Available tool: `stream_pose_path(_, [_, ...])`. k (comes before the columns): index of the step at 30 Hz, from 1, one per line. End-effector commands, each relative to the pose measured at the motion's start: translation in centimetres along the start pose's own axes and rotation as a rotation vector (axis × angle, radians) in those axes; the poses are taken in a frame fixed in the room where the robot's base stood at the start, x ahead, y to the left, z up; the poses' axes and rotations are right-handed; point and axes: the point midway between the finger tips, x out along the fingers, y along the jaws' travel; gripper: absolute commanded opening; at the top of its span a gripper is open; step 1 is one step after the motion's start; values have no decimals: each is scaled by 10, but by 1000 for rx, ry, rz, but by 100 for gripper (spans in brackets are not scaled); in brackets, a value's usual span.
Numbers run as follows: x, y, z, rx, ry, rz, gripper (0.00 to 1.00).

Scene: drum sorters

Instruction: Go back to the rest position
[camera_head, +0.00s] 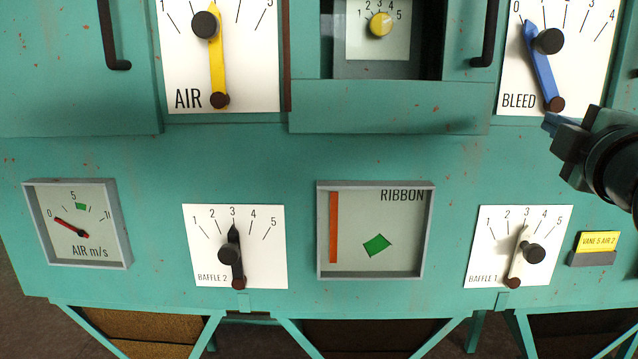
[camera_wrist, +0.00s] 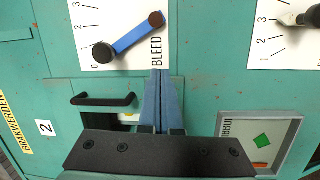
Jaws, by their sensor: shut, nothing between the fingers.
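My gripper (camera_head: 550,122) is at the right of the head view, just below the BLEED plate (camera_head: 515,85). Its blue-grey fingers are shut and empty. In the wrist view the fingers (camera_wrist: 160,100) lie together, their tips by the BLEED plate's edge. The blue BLEED lever (camera_head: 541,70) leans left, its tip near 0 and 1, with a black knob. My gripper appears apart from this lever. My dark wrist covers part of the panel at the right edge.
The green cabinet carries a yellow AIR lever (camera_head: 217,65), a black BAFFLE 2 lever (camera_head: 237,262) and a white BAFFLE 1 lever (camera_head: 517,262), both near 3. The RIBBON window (camera_head: 400,250) and AIR gauge (camera_head: 80,222) sit low. A dark handle (camera_head: 490,35) protrudes beside the recess.

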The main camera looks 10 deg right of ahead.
Motion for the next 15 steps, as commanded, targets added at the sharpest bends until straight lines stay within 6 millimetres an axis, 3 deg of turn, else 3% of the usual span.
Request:
stream_pose_path(1, [-4, 0, -38, 79, 52, 36, 0])
stream_pose_path(5, [-34, 11, -132, 372, 198, 145, 0])
stream_pose_path(9, [-94, 27, -215, 732, 388, 227, 0])
stream_pose_path(12, [-146, 39, -256, 985, 531, 255, 0])
stream_pose_path(15, [-195, 50, -281, 1203, 663, 261, 0])
